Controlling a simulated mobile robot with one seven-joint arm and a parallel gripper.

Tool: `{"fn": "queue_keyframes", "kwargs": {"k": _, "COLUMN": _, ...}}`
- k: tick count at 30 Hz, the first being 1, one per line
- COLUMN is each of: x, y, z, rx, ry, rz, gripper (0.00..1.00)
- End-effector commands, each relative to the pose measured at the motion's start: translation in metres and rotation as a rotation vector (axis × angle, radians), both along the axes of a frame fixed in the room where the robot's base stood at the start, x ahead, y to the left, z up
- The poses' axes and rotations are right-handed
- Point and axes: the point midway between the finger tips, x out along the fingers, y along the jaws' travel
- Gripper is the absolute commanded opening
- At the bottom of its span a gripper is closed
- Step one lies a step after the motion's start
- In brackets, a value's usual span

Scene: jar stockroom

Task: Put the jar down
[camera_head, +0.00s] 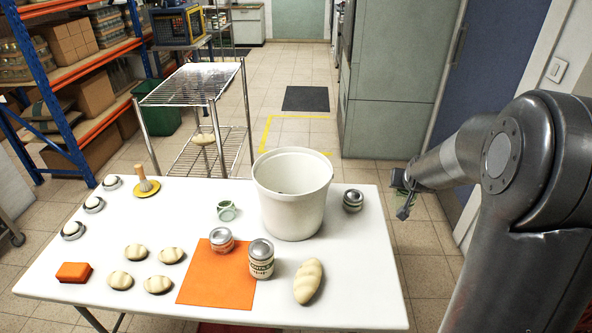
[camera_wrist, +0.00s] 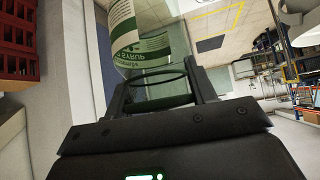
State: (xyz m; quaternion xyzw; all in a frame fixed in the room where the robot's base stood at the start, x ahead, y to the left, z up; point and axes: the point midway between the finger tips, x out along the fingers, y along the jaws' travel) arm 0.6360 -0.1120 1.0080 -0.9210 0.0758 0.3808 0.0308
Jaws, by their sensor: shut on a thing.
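In the wrist view, a clear jar (camera_wrist: 150,48) with a green and white label reading "SYRUP" is between the fingers of my gripper (camera_wrist: 157,78), which is shut on it. The jar looks tilted in this view, and its top runs out of the frame. In the head view, my gripper (camera_head: 404,192) is off the right edge of the white table, over the floor. The held jar cannot be made out clearly there.
Loaves and buns lie at the front. A wire rack (camera_head: 195,85) stands behind.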

Motion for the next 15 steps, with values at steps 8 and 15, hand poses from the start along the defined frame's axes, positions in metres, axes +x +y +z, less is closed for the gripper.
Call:
{"fn": "queue_keyframes", "kwargs": {"k": 8, "x": 0.000, "y": -0.001, "z": 0.062, "rx": 0.000, "ry": -0.003, "rz": -0.003, "gripper": 0.25}}
{"fn": "queue_keyframes", "kwargs": {"k": 15, "x": 0.024, "y": 0.027, "z": 0.072, "rx": -0.004, "ry": 0.005, "rz": 0.068, "gripper": 0.25}}
